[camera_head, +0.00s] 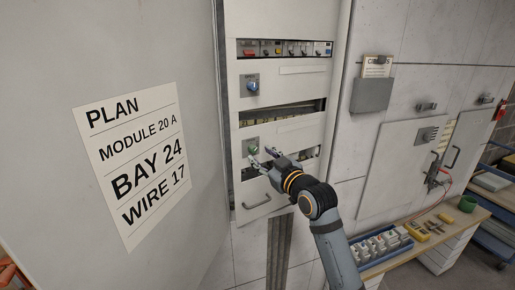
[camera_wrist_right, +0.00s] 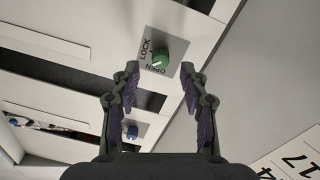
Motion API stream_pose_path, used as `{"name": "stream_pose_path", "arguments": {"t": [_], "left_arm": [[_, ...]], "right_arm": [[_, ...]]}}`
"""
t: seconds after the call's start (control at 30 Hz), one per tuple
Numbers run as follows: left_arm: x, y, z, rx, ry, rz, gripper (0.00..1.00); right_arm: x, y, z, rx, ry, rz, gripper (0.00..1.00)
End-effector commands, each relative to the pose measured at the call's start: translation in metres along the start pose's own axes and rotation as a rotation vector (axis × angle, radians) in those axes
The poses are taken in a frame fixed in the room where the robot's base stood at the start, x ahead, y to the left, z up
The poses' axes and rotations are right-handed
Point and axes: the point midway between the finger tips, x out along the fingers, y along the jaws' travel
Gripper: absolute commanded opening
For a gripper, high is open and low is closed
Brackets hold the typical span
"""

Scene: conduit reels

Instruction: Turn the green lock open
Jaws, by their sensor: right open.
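The green lock (camera_head: 252,149) is a round knob on a grey plate low on the tall panel. In the right wrist view the green knob (camera_wrist_right: 160,56) has a pale pointer line, and its plate reads LOCK and OPEN. My right gripper (camera_head: 262,160) is open right by the lock in the head view. In the wrist view the fingers of my right gripper (camera_wrist_right: 160,72) point at the knob, one tip to each side of it. The fingers hold nothing, and I cannot tell whether they touch the knob. My left gripper is not in view.
A blue knob (camera_head: 252,86) sits higher on the panel. A drawer handle (camera_head: 257,201) is just below the gripper. A large door with a PLAN sheet (camera_head: 132,160) stands at the left. A bench with a blue bin (camera_head: 378,246) is at the lower right.

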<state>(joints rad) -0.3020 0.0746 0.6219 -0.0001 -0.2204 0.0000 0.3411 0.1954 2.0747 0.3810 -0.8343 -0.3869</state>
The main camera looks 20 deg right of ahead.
Motion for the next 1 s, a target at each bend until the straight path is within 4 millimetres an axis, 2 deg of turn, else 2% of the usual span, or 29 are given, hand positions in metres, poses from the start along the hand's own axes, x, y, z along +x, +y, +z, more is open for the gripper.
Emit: {"name": "stream_pose_path", "arguments": {"t": [0.1,0.2,0.57,0.87,1.0], "left_arm": [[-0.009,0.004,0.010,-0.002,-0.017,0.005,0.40],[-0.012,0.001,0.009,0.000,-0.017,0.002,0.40],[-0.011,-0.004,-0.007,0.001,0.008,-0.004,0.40],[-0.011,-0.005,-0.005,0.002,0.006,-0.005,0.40],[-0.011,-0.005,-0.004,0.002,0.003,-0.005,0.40]], "right_arm": [[0.021,0.001,-0.003,0.002,0.000,-0.001,0.44],[0.031,0.000,-0.001,0.000,-0.002,-0.001,0.44],[0.037,0.000,0.000,-0.002,0.000,-0.001,0.43],[0.037,0.000,0.000,-0.002,0.000,-0.001,0.02],[0.037,0.000,0.000,-0.002,0.000,-0.001,0.00]]}}
